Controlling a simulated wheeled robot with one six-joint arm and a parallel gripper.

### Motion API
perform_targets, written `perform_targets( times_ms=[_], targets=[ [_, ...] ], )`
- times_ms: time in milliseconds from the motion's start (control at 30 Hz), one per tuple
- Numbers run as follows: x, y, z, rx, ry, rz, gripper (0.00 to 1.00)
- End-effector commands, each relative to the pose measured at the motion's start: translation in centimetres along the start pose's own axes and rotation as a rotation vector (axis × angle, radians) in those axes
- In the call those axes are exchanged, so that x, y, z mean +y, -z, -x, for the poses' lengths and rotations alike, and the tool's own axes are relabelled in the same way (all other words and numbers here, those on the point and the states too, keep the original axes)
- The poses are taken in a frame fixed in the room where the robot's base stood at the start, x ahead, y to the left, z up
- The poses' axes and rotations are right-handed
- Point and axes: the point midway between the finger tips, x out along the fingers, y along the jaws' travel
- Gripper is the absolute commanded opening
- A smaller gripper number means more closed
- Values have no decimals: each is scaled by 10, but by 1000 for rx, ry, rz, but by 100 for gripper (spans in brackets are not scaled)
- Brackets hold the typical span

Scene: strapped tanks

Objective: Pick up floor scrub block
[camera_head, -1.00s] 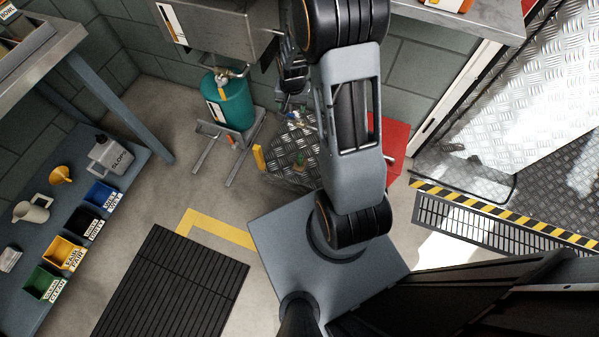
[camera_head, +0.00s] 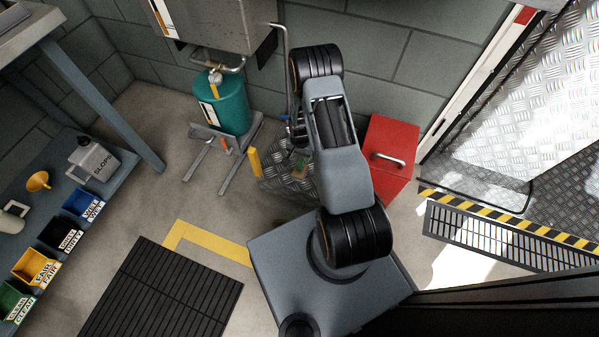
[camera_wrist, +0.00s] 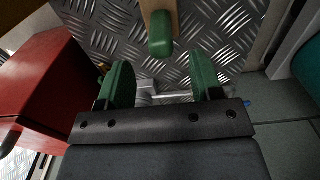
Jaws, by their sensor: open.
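The floor scrub block, a tan block with a green end (camera_wrist: 160,32), shows at the top middle of the wrist view, over a silver tread-plate surface. A silver pipe-like part shows between the fingers. In the head view my gripper is mostly hidden behind my arm.
A red box (camera_head: 389,150) with a handle stands right of the tread plate (camera_head: 284,178). A yellow post (camera_head: 255,162) and a teal tank (camera_head: 224,105) on a metal stand are to the left. A steel cabinet (camera_head: 215,22) hangs above. Open floor lies in front left.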

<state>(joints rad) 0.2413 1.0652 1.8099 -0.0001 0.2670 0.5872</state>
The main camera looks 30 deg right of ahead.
Motion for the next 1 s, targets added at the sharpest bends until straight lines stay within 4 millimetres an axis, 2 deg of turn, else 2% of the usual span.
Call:
perform_targets(
  times_ms=[33,367,700,933,1000],
  targets=[
    [0,0,-7,-1,-1,0,60],
    [0,0,-22,0,0,0,60],
    [-1,-1,-64,0,0,0,60],
    [-1,-1,-64,0,0,0,60],
    [-1,-1,-64,0,0,0,55]
  ],
)
